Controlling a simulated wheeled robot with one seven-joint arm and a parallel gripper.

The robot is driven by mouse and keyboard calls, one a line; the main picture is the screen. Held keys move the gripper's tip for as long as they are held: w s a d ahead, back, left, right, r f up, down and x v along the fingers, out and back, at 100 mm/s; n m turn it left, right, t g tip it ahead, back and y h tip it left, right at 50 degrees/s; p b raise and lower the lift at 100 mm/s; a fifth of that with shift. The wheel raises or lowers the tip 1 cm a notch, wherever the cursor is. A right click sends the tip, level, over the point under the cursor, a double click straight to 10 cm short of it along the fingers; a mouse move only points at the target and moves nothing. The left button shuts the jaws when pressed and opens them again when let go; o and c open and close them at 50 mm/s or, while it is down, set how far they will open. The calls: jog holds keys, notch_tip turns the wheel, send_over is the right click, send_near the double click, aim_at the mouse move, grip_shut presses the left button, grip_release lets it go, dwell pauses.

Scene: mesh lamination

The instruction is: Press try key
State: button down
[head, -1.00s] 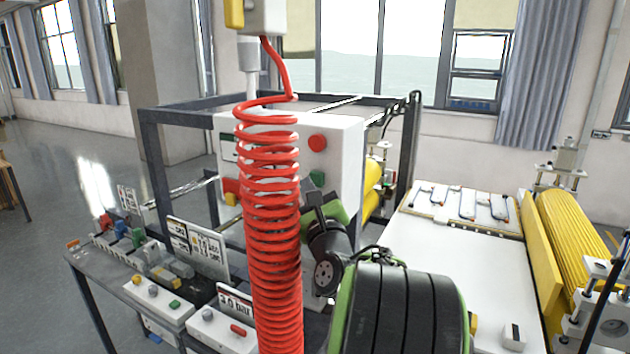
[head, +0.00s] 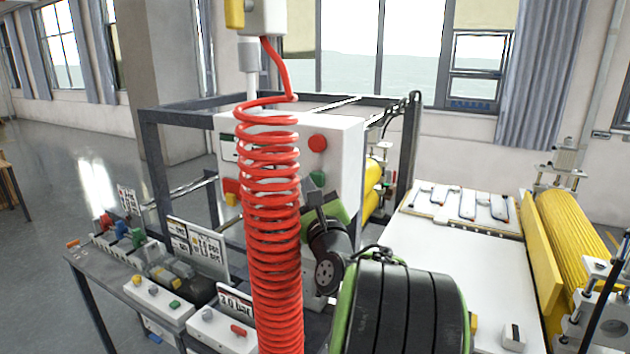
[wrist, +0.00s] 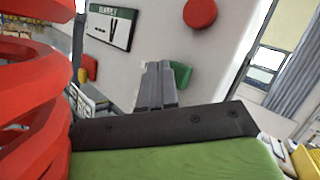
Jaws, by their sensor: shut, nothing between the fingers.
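A white control panel (head: 345,150) carries a round red button (head: 317,143), a green button (head: 317,178) and a small dark-framed display (head: 228,150). No key label is readable, so I cannot tell which one is the try key. In the wrist view my gripper (wrist: 157,84) is shut and empty, its fingers pointing toward the panel. The green button (wrist: 181,73) shows just beside and behind the fingertips, partly hidden by them. I cannot tell whether they touch. The round red button (wrist: 200,12) is higher up, and another red button (wrist: 90,67) is to the left.
A red coiled hose (head: 272,230) hangs in front of the panel, close to my gripper's left, and hides part of the panel. A bench with small control boxes (head: 158,298) is at lower left. A white table (head: 460,270) and yellow roller (head: 580,240) are at right.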

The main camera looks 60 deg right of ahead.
jog(key=shift+d, duration=0.35)
jog(key=shift+d, duration=0.5)
dwell(0.7)
jog(key=shift+a, duration=0.95)
jog(key=shift+s+a, duration=0.15)
jog(key=shift+a, duration=1.1)
jog(key=shift+s+a, duration=0.1)
jog(key=shift+a, duration=1.15)
